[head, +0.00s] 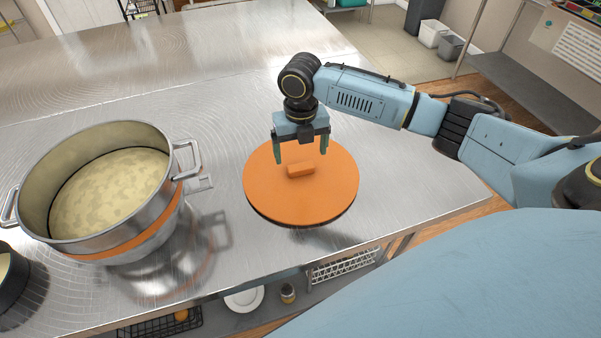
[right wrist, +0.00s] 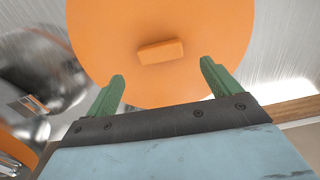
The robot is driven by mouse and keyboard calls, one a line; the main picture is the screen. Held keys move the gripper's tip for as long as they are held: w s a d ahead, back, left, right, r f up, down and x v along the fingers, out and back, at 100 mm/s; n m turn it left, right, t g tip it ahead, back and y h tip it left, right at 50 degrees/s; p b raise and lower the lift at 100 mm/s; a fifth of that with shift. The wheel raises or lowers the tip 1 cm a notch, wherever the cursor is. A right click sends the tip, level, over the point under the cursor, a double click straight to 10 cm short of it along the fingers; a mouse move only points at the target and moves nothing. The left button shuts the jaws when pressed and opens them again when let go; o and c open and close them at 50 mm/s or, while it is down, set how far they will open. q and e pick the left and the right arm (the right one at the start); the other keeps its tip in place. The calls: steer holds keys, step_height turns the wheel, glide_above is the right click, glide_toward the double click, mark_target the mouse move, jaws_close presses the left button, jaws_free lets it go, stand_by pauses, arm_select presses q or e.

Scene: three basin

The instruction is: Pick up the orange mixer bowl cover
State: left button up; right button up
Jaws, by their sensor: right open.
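The orange mixer bowl cover (head: 318,203) is a flat round disc with a small block handle (head: 301,170) at its middle. It lies on the steel table near the front edge. In the right wrist view the cover (right wrist: 205,30) fills the top middle, with its handle (right wrist: 161,51) beyond the fingertips. My right gripper (head: 301,157) is above the cover, pointing down, its green fingers apart on either side of the handle in the head view. It is open and empty; its fingers also show in the right wrist view (right wrist: 161,70). My left gripper is not in view.
A large steel bowl with an orange band (head: 127,240) stands left of the cover on the steel table (head: 230,60). A dark pot (head: 15,285) is at the far left. The table behind the cover is clear. A lower shelf (head: 265,308) holds a plate and a jar.

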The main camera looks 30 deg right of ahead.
mark_target(301, 166)
steer(key=shift+f, duration=0.7)
steer(key=f, duration=0.3)
steer(key=shift+w+d+f, duration=0.15)
steer(key=shift+w+f, duration=0.05)
steer(key=shift+f, duration=0.3)
steer(key=shift+c, duration=0.4)
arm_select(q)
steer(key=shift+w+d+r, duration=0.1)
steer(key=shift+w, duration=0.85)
arm_select(e)
steer(key=c, duration=1)
steer(key=shift+r, duration=0.1)
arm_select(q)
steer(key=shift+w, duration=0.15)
arm_select(e)
step_height(301, 166, up, 10)
steer(key=shift+f, duration=0.1)
